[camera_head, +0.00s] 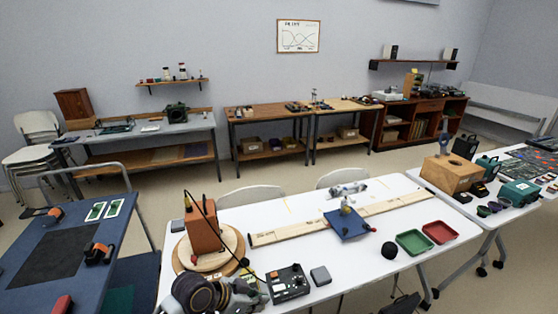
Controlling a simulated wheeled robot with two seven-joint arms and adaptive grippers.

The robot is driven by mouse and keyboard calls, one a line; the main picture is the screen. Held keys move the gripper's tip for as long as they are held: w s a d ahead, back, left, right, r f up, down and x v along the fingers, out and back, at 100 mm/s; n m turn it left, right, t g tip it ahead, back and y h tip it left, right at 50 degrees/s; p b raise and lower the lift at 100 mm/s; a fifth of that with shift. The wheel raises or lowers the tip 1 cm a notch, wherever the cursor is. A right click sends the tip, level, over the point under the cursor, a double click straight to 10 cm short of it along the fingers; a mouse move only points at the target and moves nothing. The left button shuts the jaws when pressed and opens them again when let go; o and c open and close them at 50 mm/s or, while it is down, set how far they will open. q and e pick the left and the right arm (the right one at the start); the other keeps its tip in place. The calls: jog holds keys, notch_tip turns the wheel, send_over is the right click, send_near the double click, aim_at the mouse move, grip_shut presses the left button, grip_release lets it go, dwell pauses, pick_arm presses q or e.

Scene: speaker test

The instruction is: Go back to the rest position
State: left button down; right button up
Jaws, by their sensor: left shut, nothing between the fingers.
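My left gripper (254,296) shows at the bottom of the head view, low and left of centre, at the front edge of the white table (345,262). It is shut and empty. The dark, rounded part of my left arm comes in just left of it. A black box with knobs (287,283) is close to its right; I cannot tell whether they touch.
A wooden box on a round wooden base (203,228) stands behind my left gripper. A long wooden rail (290,232), blue plate (348,222), black ball (389,251), green tray (414,243) and red tray (440,232) lie further right. A blue table (118,240) is at left.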

pick_arm(q)
jog(key=s+a+f+n+y, duration=0.3)
jog(key=s+a+n+y, duration=0.5)
jog(key=s+a, duration=0.6)
notch_tip(320, 180, down, 33)
jog(key=s+a+g, duration=0.1)
jog(key=a+g, duration=0.1)
jog(key=a, duration=0.1)
jog(key=s+a+f, duration=0.1)
jog(key=s+f, duration=0.9)
jog(key=s, duration=0.1)
jog(key=s+a+f+g, duration=0.1)
jog(key=s+a+f, duration=0.1)
jog(key=s+f, duration=0.7)
jog(key=shift+s+a+f+n+h, duration=0.3)
jog(key=shift+s+f, duration=0.1)
jog(key=shift+s, duration=0.85)
